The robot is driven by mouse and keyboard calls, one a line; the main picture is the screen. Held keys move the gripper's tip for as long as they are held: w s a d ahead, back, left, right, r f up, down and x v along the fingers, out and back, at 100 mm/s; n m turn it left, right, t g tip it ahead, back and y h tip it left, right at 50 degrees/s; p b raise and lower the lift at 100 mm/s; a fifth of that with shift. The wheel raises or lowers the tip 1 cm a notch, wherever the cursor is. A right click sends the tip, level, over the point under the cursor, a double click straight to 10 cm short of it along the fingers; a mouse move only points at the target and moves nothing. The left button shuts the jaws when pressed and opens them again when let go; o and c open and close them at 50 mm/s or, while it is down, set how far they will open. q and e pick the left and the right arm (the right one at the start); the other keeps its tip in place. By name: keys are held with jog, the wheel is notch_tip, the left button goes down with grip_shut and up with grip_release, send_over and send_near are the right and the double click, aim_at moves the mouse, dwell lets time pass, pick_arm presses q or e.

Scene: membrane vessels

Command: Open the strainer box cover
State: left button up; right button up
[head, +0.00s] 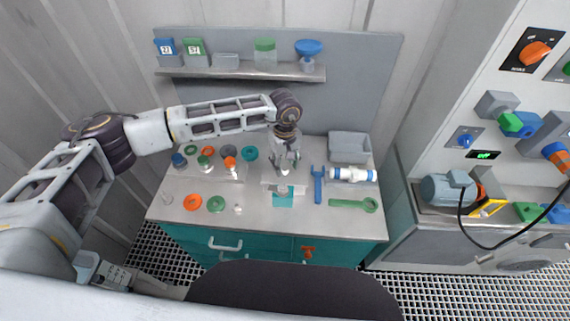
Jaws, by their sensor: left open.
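My left arm reaches in from the left over the workbench (330,222). Its left gripper (284,170) points down with its fingers apart and appears empty. Just below it on the bench is a small teal block (283,201) with a pale grey plate (270,187) behind it; I cannot tell whether the fingers touch them. No part is clearly recognisable as the strainer box or its cover. A grey box (350,147) stands at the back right of the bench.
Green and orange rings (193,202) and small fittings lie on the left. A white cylinder with blue bands (352,175), blue wrench (318,184) and green wrench (352,204) lie right. A shelf (240,72) holds containers behind. A pump (446,190) and control panel stand far right.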

pick_arm(q)
jog(key=shift+f, duration=0.75)
grip_shut()
